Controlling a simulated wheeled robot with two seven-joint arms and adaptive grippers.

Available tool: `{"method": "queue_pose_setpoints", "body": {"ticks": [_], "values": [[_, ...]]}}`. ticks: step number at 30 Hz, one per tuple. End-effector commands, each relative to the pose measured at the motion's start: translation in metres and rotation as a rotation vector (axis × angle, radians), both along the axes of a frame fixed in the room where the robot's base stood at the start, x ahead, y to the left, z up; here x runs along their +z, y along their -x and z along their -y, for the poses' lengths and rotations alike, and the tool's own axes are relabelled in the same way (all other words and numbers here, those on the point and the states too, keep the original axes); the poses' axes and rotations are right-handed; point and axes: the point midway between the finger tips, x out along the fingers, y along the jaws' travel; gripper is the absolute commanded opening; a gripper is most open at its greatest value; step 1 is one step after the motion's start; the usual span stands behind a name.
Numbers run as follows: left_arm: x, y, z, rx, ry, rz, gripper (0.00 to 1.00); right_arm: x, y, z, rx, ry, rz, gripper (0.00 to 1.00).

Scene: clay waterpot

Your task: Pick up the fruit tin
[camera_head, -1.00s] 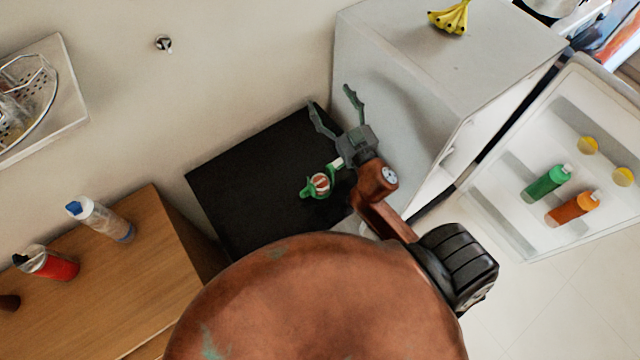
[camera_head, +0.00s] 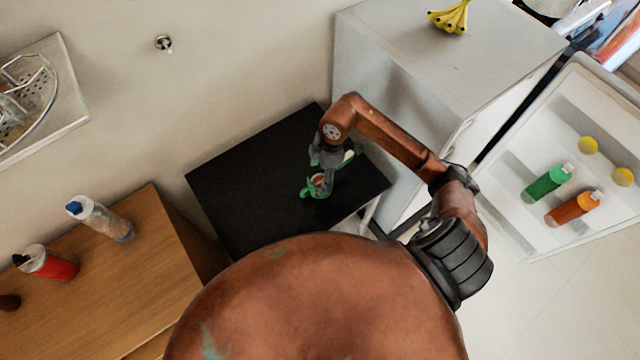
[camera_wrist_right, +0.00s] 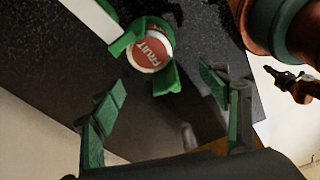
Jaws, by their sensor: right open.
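The fruit tin (camera_head: 318,181) stands on the black tabletop (camera_head: 250,185), partly covered by my right gripper in the head view. In the right wrist view the tin (camera_wrist_right: 150,52) shows a round red-and-white top reading "FRUIT". A green clamp-like piece (camera_wrist_right: 165,80) with a white bar sits around it; I cannot tell whether it touches the tin. My right gripper (camera_head: 323,174) is over the table at the tin. In the wrist view its green-padded fingers (camera_wrist_right: 163,84) are spread and empty, with the tin beyond and between them. My left gripper is not in view.
A grey fridge (camera_head: 430,60) with bananas (camera_head: 450,17) on top stands right of the table, its door (camera_head: 540,150) open. A wooden cabinet (camera_head: 130,270) with bottles stands at the left. The black tabletop is otherwise clear.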

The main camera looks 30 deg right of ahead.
Motion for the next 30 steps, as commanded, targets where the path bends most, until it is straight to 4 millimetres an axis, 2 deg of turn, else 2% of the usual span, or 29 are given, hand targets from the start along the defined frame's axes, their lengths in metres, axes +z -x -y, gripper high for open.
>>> {"method": "queue_pose_setpoints", "body": {"ticks": [1,4,14,22,30], "values": [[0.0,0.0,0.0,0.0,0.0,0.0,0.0,-0.001,0.0,0.009,-0.024,0.033,-0.015,0.69],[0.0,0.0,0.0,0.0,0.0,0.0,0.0,-0.008,0.001,0.017,-0.046,0.06,-0.031,0.69],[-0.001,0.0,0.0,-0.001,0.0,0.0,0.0,-0.037,-0.002,0.013,-0.045,0.058,-0.031,0.69],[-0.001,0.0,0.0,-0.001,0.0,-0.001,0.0,-0.074,-0.009,0.01,-0.045,0.057,-0.031,0.69],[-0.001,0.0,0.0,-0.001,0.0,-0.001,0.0,-0.079,-0.009,0.01,-0.043,0.06,-0.029,0.69]]}}
